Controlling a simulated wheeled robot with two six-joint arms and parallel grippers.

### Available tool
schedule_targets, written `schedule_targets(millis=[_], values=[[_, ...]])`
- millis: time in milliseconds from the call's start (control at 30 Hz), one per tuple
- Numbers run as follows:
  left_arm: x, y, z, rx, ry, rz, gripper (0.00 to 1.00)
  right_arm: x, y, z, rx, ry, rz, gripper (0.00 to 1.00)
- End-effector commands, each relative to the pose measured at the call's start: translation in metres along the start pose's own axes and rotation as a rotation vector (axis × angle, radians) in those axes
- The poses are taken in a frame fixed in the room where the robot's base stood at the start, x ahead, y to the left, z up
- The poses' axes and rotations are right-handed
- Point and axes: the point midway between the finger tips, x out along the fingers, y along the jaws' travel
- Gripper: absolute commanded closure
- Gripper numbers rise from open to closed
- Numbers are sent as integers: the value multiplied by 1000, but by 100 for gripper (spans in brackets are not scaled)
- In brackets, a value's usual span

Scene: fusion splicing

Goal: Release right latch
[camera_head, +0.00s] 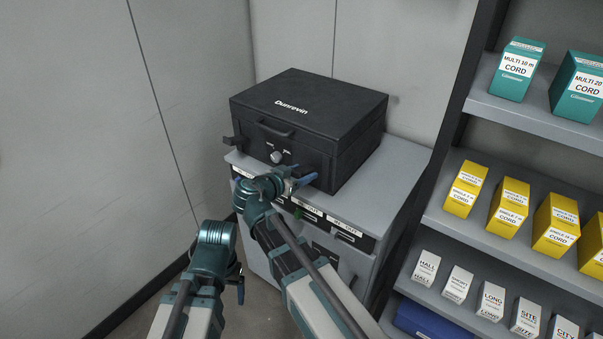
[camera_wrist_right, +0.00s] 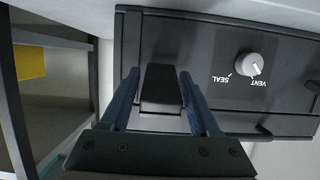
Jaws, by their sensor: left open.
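The black case (camera_head: 307,105) marked Dunrevin sits closed on the grey cabinet, its front facing my arms. The right latch (camera_wrist_right: 161,85) is a dark block on the case's front, seen in the right wrist view; my gripper mostly hides it in the head view. My right gripper (camera_head: 303,182) is at this latch. In the wrist view its two blue fingers (camera_wrist_right: 160,80) lie on either side of the latch, close against its sides. The left latch (camera_head: 233,141) juts out from the front's left end. My left gripper (camera_head: 240,284) is open, low in front of the cabinet, away from the case.
A round knob (camera_head: 277,157) with SEAL and VENT marks (camera_wrist_right: 249,65) is on the case's front, beside a handle (camera_head: 275,129). The grey cabinet (camera_head: 392,175) has labelled drawers. Shelves (camera_head: 540,120) with boxes stand on the right. A wall (camera_head: 75,130) is on the left.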

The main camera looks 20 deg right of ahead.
Motion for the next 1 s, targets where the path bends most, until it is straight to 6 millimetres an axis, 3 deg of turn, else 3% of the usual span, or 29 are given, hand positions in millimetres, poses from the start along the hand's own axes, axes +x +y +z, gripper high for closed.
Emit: schedule_targets(millis=[100,567,767,1000], values=[[0,0,0,0,0,0,20,0,0,0,-1,1,-1,20],[-3,-4,3,0,-1,-1,20,-5,0,-2,-2,2,-2,20],[-9,-22,18,0,-1,-1,20,-26,1,-4,-1,2,-2,20],[-20,-60,47,0,0,0,20,-71,3,-6,-1,2,-1,20]])
